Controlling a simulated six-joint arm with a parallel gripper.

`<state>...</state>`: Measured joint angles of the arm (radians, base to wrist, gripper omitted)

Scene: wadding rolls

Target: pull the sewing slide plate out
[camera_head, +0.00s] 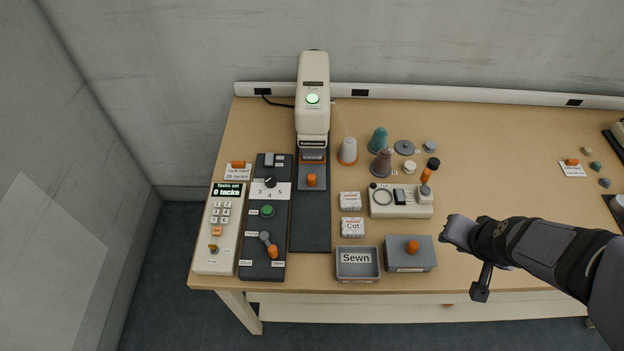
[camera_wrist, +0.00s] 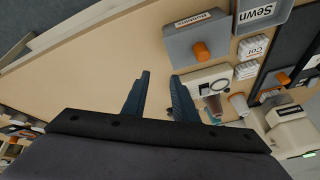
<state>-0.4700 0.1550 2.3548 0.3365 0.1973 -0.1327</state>
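The sewing slide plate (camera_head: 311,178) is a grey plate with an upright orange knob, on a dark track under the head of the cream sewing machine (camera_head: 313,95). The machine's green button is lit. In the wrist view an orange knob on the dark track shows at the right edge (camera_wrist: 283,78). My gripper (camera_head: 463,262) is over the front right part of the table, well to the right of the plate and apart from it. In the wrist view its two fingers (camera_wrist: 158,97) stand apart with nothing between them.
A grey lidded box with an orange knob (camera_head: 410,262) and the Sewn tray (camera_head: 357,277) lie between my gripper and the track. Cotton packs (camera_head: 351,227), thread cones (camera_head: 381,163) and a cream tester box (camera_head: 401,208) stand behind. A control panel (camera_head: 266,215) lies left of the track.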

